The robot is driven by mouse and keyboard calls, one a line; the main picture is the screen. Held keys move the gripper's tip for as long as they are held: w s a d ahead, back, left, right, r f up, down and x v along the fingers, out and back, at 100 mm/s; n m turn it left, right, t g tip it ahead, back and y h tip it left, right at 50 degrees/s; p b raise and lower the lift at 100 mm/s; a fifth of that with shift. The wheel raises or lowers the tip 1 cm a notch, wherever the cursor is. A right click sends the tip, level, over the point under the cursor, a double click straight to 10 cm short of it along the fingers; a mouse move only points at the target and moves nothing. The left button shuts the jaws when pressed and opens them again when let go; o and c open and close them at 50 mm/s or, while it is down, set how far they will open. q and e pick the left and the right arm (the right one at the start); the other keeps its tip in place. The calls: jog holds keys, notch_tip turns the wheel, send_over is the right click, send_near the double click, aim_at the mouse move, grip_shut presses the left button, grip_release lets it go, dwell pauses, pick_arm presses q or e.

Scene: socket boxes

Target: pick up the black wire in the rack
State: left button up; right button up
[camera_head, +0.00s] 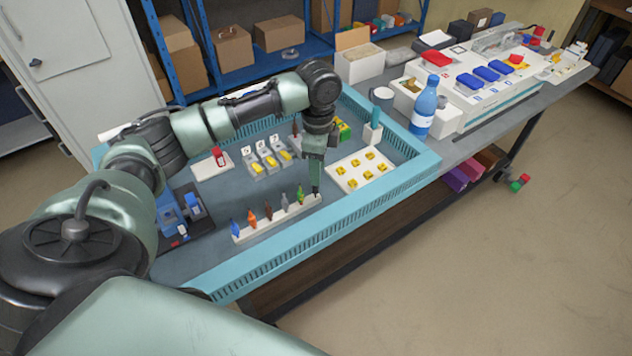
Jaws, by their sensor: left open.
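A white rack (262,230) stands near the front edge of the workbench. Several coloured wires stand upright in it in a row: blue, orange, brown, grey and green from left to right. My left gripper (315,187) points down over the right end of the rack, just right of the green wire (300,195). Its jaws are open. A dark tip shows at the rack's right end under the fingers; it looks like the black wire, but the gripper mostly hides it. I cannot tell if the fingers touch it. My right gripper is out of view.
A white board with yellow pieces (362,171) lies right of the gripper. Grey sockets (268,158) stand behind the rack. A blue device (182,212) is at left. A raised teal rim (330,232) borders the bench. A blue bottle (422,108) stands at right.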

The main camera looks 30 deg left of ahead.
aim_at(316, 188)
pick_arm(q)
jog(key=shift+s+a+f+p, duration=0.15)
jog(key=shift+f+p, duration=0.1)
jog(key=shift+f, duration=0.25)
jog(key=shift+s+d+f+p, duration=0.1)
jog(key=shift+f+p, duration=0.1)
jog(key=shift+f, duration=0.25)
jog(key=shift+w+a+f, duration=0.1)
jog(key=shift+a+f, duration=0.15)
jog(key=shift+f, duration=0.6)
notch_tip(316, 188, down, 2)
jog(key=shift+w+f+p, duration=0.1)
jog(key=shift+w+p, duration=0.05)
jog(key=shift+p, duration=0.15)
grip_shut()
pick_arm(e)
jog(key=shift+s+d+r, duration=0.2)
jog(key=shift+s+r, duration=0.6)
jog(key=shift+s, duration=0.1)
